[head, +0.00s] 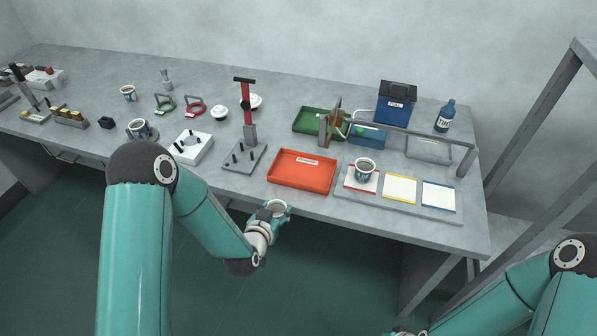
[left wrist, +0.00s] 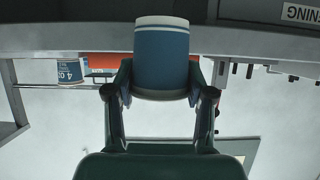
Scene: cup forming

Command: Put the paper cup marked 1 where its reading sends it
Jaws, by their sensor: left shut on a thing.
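My left gripper (head: 274,208) is shut on a paper cup (left wrist: 161,58), in front of the table's front edge. The cup is blue with a pale band at one end, and sits between both fingers in the left wrist view. No number shows on its visible side, so I cannot tell its mark. In the head view the cup is small and partly hidden by the gripper. Another paper cup (head: 365,169) stands on the red-edged card (head: 349,184). Yellow-edged (head: 400,188) and blue-edged (head: 438,196) cards lie beside it, bare. Only a sliver of my right arm's end shows at the bottom edge.
An orange tray (head: 302,168) lies left of the cards. A stand with a red lever (head: 247,130) and a white block with pegs (head: 193,147) are further left. A barred frame (head: 420,135) rises behind the cards.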

